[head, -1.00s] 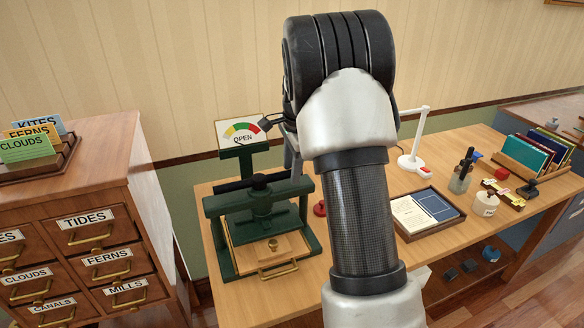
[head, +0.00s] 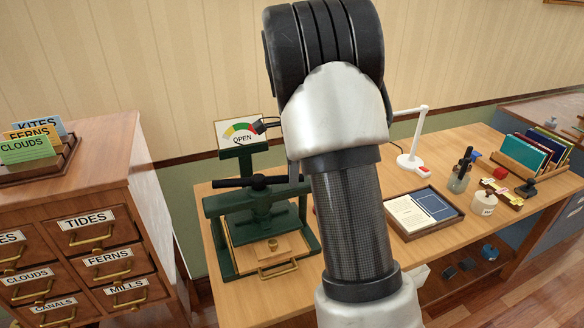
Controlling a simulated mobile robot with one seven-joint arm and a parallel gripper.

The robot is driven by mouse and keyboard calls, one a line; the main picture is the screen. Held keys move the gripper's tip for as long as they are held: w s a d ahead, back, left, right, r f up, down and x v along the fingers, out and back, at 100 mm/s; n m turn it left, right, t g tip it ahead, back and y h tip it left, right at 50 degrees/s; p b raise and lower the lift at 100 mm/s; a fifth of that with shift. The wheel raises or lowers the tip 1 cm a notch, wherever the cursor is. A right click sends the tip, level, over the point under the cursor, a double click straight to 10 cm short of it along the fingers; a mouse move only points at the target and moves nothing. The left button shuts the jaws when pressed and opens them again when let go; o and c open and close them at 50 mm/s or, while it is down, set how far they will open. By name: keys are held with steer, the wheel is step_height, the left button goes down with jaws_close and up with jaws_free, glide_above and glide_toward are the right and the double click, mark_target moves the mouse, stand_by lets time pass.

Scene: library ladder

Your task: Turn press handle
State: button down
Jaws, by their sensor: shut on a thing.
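The green book press (head: 228,262) stands on the left part of the wooden desk. Its black press handle (head: 232,184) is a bar lying across the top of the screw, with its left end free. My gripper (head: 294,172) is at the handle's right end and is shut on it. My own arm hides most of the gripper, so the fingertips are not clearly seen. Behind the press a dial sign (head: 240,134) shows a coloured arc and the word OPEN.
A wooden drawer cabinet (head: 135,190) stands close on the left. Right of my arm on the desk (head: 400,255) are a tray with papers (head: 458,228), a white lamp (head: 412,162), a pen cup (head: 458,182) and a book rack (head: 530,180).

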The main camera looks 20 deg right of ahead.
steer(key=shift+s+a+r+m+h+p, duration=0.1)
steer(key=shift+s+a+m+p, duration=0.25)
steer(key=shift+m, duration=0.3)
steer(key=shift+s+a+f+m+h+p, duration=0.15)
steer(key=shift+s+m+p, duration=0.25)
steer(key=shift+s+m, duration=0.25)
steer(key=shift+s+a+r+m+h+p, duration=0.15)
steer(key=shift+s+a+m+p, duration=0.2)
steer(key=shift+m, duration=0.35)
steer(key=shift+s+d, duration=0.1)
steer(key=c, duration=1.6)
jaws_free()
steer(key=p+v, duration=0.1)
steer(key=v, duration=1.6)
steer(key=shift+d+r, duration=0.1)
steer(key=shift+r, duration=0.1)
steer(key=shift+w, duration=0.2)
